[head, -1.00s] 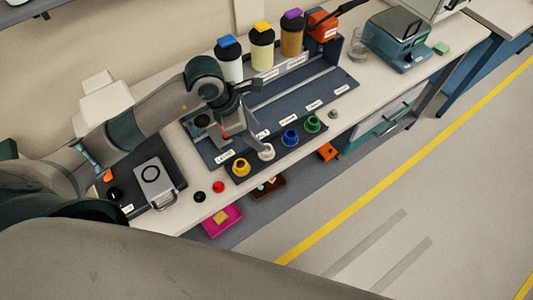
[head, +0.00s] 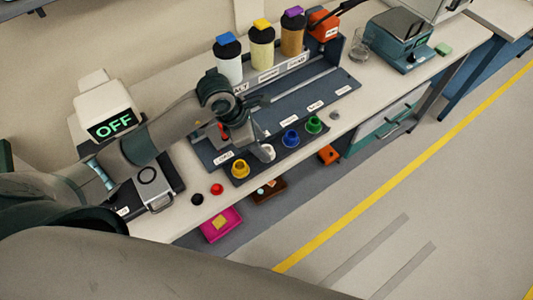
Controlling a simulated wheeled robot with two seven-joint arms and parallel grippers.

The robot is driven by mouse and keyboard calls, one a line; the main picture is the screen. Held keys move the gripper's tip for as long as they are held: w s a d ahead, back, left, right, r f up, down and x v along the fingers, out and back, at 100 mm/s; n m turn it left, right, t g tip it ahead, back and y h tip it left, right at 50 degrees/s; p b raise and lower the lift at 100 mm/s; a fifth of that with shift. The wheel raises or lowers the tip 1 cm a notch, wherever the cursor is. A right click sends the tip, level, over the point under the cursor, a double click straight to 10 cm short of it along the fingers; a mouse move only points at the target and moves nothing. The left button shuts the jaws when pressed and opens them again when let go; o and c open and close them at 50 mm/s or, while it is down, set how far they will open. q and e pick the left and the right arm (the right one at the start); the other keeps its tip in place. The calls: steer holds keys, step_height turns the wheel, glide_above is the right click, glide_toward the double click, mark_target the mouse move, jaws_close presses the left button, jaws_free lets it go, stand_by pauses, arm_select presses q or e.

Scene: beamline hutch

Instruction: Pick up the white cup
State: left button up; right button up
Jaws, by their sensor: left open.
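The white cup (head: 269,154) stands in a row of small cups on a dark strip near the table's front edge, between a yellow cup (head: 240,169) and a blue cup (head: 290,139). A green cup (head: 314,125) is at the right end. My left gripper (head: 260,153) points down at the white cup, its jaws open, and hides part of it. I cannot tell whether the fingers touch it. My right gripper is out of view.
Canisters with blue, yellow (head: 262,47) and purple lids stand behind. A boxy device reading "OFF" (head: 108,118) is at left. Red (head: 216,188) and black (head: 197,199) knobs sit near the front edge. A pink tray (head: 222,225) is below the table.

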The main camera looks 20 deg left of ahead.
arm_select(q)
steer(key=shift+x, duration=1)
steer(key=shift+r, duration=0.1)
steer(key=c, duration=1.2)
